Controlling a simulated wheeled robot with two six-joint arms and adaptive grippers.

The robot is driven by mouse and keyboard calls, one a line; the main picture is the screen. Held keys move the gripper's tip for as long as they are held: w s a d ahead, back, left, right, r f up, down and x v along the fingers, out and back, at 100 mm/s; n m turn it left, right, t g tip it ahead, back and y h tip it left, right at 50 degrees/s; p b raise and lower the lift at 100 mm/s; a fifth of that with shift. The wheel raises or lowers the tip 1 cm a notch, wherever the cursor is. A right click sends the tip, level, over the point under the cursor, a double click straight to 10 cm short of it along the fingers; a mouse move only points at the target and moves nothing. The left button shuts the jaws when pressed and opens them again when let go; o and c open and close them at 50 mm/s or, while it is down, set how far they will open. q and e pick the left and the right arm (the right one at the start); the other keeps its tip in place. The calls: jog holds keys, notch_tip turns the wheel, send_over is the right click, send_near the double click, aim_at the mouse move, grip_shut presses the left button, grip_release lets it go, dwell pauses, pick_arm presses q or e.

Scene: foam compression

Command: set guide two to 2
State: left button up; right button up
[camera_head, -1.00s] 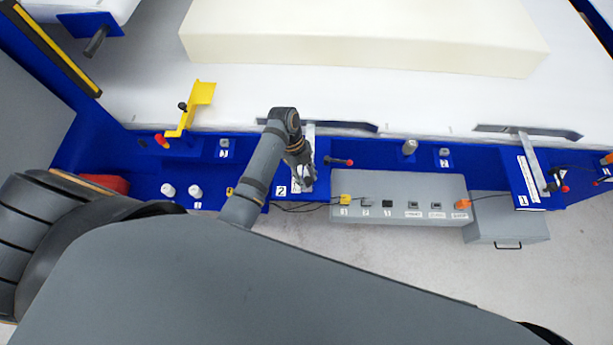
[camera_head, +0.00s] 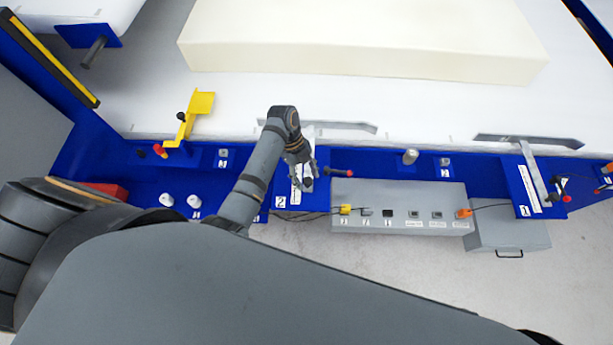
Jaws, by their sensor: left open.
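Guide two is a blue panel with a white scale strip and a label "2" (camera_head: 280,202), in the middle of the blue machine edge. A grey bar (camera_head: 343,126) at the white bed's edge lies behind it. A lever with a red knob (camera_head: 350,173) sticks out to its right. My left gripper (camera_head: 304,186) is open over the scale strip, pointing down, and hides much of the panel. I cannot tell whether it touches anything. My right gripper is not in view.
A grey control box (camera_head: 400,213) with several switches stands right of the panel. Guide one (camera_head: 530,190) is farther right. A yellow bracket (camera_head: 190,118) and white knobs (camera_head: 167,201) are on the left. A cream foam block (camera_head: 365,45) lies on the white bed.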

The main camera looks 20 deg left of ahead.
pick_arm(q)
jog(key=v, duration=0.6)
jog(key=shift+r, duration=0.4)
jog(key=shift+w+a, duration=0.1)
jog(key=shift+a, duration=0.05)
